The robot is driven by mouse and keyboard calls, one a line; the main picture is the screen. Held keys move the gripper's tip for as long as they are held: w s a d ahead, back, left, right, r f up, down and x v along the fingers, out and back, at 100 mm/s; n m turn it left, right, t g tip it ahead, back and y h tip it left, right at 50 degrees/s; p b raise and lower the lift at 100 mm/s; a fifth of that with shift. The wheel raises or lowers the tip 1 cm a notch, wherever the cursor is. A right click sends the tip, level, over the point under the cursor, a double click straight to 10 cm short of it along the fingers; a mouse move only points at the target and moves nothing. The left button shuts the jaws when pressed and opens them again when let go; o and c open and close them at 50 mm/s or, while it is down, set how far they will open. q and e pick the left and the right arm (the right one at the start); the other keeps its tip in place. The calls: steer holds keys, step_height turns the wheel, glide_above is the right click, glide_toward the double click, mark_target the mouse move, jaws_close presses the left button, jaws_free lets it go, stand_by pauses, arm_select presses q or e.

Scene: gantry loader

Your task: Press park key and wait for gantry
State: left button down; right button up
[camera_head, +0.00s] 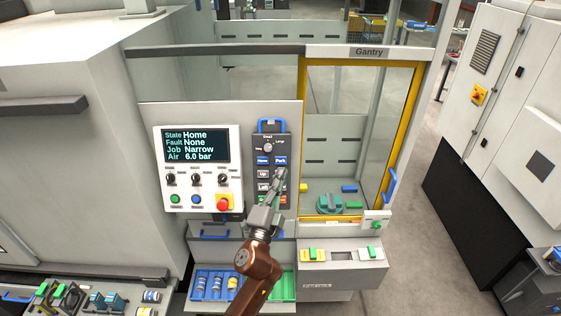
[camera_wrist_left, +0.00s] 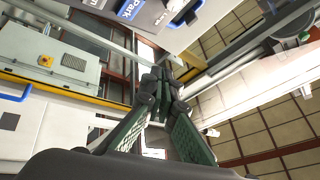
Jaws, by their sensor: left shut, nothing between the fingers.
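The hand pendant (camera_head: 284,141) hangs upright on the grey panel, with a selector knob and rows of small keys. Its blue park key (camera_head: 281,160) is at the upper right of the keys; its label (camera_wrist_left: 131,9) shows at the top of the left wrist view. My left gripper (camera_head: 281,174) is shut and empty, fingertips just below the park key in the head view. In the left wrist view the closed fingertips (camera_wrist_left: 158,76) point upward. I cannot tell whether they touch the pendant. The display (camera_head: 195,146) reads State Home, Fault None, Job Narrow, Air 6.0 bar.
A red stop button (camera_head: 223,204) and several knobs sit left of the pendant. A yellow-framed gantry door (camera_head: 410,115) is on the right, with a green part (camera_head: 330,204) behind it. Floor is open at right.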

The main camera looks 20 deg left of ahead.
mark_target(281, 160)
stand_by(0.3)
arm_select(q)
steer(key=w+a+f+b, duration=0.2)
steer(key=w+b, duration=0.3)
steer(key=w, duration=0.3)
steer(key=shift+a+f, duration=0.2)
steer(key=shift+f, duration=0.35)
stand_by(1.0)
steer(key=shift+w+a+f+b, duration=0.1)
steer(key=shift+w+f+b, duration=0.05)
steer(key=shift+w+b, duration=0.2)
